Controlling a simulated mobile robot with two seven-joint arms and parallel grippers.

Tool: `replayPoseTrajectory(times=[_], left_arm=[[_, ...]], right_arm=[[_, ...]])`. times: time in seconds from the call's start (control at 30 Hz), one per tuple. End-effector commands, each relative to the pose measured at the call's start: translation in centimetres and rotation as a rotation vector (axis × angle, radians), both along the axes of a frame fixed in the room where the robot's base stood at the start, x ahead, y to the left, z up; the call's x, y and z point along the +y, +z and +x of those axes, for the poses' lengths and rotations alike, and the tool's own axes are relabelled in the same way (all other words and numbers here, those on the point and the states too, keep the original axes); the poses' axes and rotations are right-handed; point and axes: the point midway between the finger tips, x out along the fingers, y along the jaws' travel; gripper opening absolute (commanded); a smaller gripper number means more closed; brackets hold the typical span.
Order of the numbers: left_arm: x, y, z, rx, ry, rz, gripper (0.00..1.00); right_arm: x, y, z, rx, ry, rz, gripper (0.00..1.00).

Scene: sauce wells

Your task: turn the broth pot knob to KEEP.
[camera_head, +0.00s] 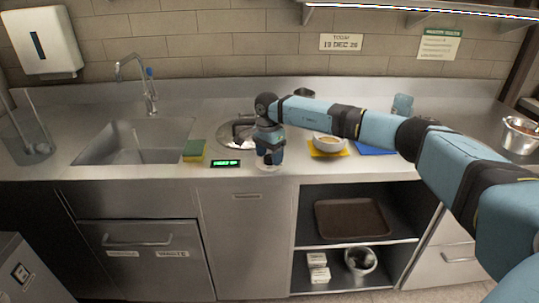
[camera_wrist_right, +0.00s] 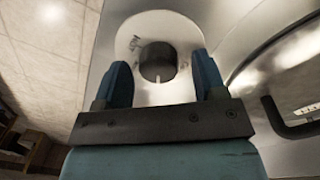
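The broth pot knob (camera_wrist_right: 158,66) is a dark round knob on a pale round dial plate (camera_wrist_right: 188,34) in the right wrist view. Small markings show on the plate, too blurred to read. My right gripper (camera_wrist_right: 161,74) is open, with one blue finger on each side of the knob; I cannot tell whether they touch it. In the head view my right gripper (camera_head: 269,160) points down at the counter's front edge and hides most of the knob. The round pot well (camera_head: 232,137) is just behind it, partly covered by my arm. My left gripper is not in view.
A lit green display (camera_head: 225,163) and a yellow-green sponge (camera_head: 194,151) lie left of the gripper. The sink (camera_head: 130,143) is farther left. A bowl (camera_head: 327,143) on a yellow mat stands to the right. Open shelves with a brown tray (camera_head: 352,218) are below.

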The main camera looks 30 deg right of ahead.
Motion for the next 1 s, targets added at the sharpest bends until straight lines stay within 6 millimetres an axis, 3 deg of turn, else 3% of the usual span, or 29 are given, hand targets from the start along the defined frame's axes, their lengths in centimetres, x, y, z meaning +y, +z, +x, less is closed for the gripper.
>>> replayPoseTrajectory(times=[0.23,0.37,0.8,1.0], left_arm=[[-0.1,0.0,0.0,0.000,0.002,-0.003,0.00],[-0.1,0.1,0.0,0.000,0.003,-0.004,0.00],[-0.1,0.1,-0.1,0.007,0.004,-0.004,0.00],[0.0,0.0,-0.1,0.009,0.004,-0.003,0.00]], right_arm=[[0.0,0.1,0.0,0.001,0.000,0.000,0.65],[0.0,1.4,0.1,0.000,0.000,0.000,0.65],[0.1,10.8,0.6,-0.002,0.001,0.000,0.65],[0.1,13.2,0.7,-0.001,0.000,0.000,0.65]])
